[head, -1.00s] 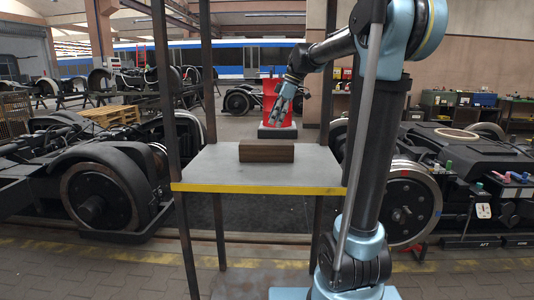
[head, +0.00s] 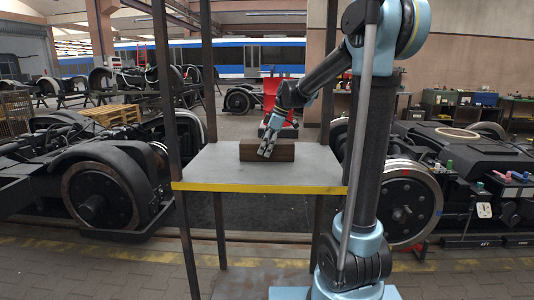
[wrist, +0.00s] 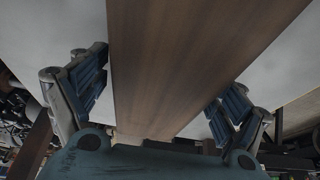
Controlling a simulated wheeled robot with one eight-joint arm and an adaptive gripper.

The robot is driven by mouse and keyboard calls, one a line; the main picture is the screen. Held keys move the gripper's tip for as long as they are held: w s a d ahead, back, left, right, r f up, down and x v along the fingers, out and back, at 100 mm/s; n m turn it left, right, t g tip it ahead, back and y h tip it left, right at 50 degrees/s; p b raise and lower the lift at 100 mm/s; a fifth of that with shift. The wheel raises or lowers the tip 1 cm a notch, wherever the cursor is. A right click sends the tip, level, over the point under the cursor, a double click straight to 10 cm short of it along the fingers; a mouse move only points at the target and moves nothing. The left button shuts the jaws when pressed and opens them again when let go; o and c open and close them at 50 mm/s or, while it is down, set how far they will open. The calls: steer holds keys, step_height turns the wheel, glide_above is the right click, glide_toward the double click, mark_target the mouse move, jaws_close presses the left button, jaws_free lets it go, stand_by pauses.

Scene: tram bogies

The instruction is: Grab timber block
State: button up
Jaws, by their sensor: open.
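The timber block (head: 285,152) is a dark brown bar lying on a grey shelf (head: 215,172) with a yellow front edge. My gripper (head: 266,150) is at the block in the head view, reaching down from the upper right over its middle. In the wrist view the block (wrist: 185,60) runs between the two fingers of my gripper (wrist: 160,98). The gripper hides part of the block in the head view.
Dark upright posts (head: 165,80) frame the shelf at left and right, with my arm beside the right one. A red stand (head: 270,95) is behind the shelf. Wheeled bogies (head: 95,190) stand on both sides. The shelf around the block is bare.

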steer(key=shift+x, duration=0.85)
steer(key=c, duration=1.8)
steer(key=shift+r, duration=0.1)
